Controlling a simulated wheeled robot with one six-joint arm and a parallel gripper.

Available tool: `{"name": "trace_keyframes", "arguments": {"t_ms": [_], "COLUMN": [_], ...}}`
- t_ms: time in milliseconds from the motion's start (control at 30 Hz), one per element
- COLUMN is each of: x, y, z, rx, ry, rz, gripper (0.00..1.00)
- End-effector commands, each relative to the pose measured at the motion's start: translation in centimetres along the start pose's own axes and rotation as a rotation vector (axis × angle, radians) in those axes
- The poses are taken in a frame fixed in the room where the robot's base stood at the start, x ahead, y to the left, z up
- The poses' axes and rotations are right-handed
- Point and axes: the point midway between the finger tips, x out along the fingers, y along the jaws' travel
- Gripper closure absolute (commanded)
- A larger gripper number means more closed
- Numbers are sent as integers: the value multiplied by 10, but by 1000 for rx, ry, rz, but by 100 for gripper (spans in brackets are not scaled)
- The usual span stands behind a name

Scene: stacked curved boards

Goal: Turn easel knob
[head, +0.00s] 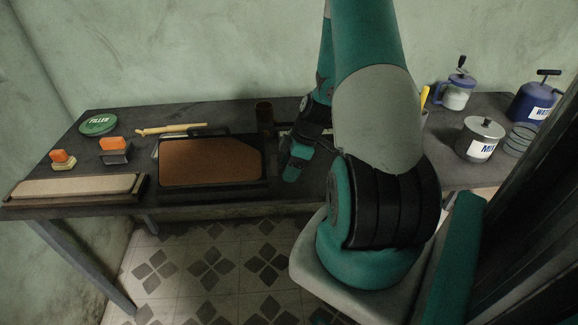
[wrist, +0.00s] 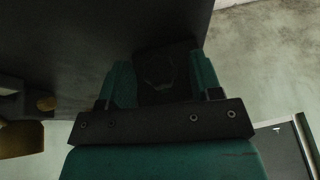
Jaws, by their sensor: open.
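A brown board in a dark frame (head: 210,160), perhaps the easel, rests on the table left of my arm. My gripper (head: 295,168) is just right of the frame, low over the table's front part, partly hidden by my arm. In the wrist view my gripper (wrist: 162,74) has its two teal fingers apart. A dark, many-sided knob-like shape (wrist: 158,70) shows between the fingers. It is too dark to tell whether the fingers touch it. I cannot make out a knob in the head view.
The dark table (head: 75,150) holds a green filler tin (head: 98,124), orange-topped blocks (head: 113,146), a pale board (head: 75,186) and a brown cup (head: 264,112). A white pot (head: 480,140) and blue containers (head: 530,103) stand at the right. Tiled floor lies in front.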

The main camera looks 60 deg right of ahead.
Motion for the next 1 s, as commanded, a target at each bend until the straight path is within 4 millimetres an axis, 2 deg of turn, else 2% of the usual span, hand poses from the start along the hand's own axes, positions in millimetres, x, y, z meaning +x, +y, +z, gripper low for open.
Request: {"name": "trace_keyframes", "arguments": {"t_ms": [233,433,767,1000], "x": [0,0,0,-1], "y": [0,0,0,2], "z": [0,0,-1,-1], "rx": [0,0,12,60], "ry": [0,0,1,1], "rz": [0,0,-31,-152], "gripper": [44,90,91,91]}}
